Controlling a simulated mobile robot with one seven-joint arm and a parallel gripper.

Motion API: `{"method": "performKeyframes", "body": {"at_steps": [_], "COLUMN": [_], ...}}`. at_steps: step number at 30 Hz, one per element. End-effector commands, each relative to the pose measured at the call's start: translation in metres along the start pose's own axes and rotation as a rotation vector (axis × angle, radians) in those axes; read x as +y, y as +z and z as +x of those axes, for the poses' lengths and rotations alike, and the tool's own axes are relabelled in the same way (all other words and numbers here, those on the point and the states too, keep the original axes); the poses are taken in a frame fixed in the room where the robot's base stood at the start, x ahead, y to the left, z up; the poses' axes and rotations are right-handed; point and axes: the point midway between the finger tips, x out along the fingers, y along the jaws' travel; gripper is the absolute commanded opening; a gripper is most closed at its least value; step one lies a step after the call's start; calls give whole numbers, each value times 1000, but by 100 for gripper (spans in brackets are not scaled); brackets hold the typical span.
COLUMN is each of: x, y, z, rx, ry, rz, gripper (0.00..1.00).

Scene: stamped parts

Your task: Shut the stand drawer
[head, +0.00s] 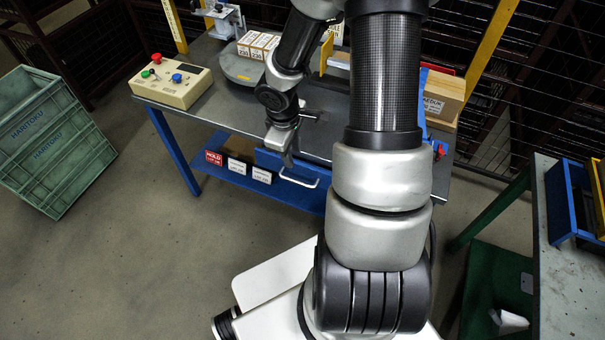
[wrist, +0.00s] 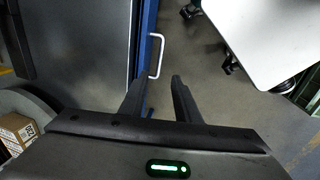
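The stand (head: 215,112) has a grey top and blue legs. Its drawer has a blue front (head: 268,159) under the top's front edge, with a pale bar handle (head: 300,182). In the wrist view the blue front (wrist: 149,25) runs along the grey top, and the handle (wrist: 158,55) sticks out to the right. How far the drawer stands out is hard to tell. My gripper (head: 287,160) points down at the drawer front. In the wrist view my gripper (wrist: 158,80) is open and empty, its fingers apart, with the handle just beyond the tips; no contact shows.
A blue lower shelf (head: 240,180) holds label cards. A green crate (head: 50,140) stands left, another bench (head: 575,275) right.

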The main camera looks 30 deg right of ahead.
Motion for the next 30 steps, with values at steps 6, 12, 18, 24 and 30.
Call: {"method": "performKeyframes", "body": {"at_steps": [6, 12, 18, 24, 30], "x": [-2, -2, -2, -1, 0], "y": [1, 1, 1, 1, 1], "z": [53, 97, 134, 154, 159], "rx": [-3, -3, -4, -4, -3], "ry": [-4, -3, -2, -1, 0], "rz": [-2, -2, -1, 0, -1], "gripper": [29, 29, 29, 29, 29]}}
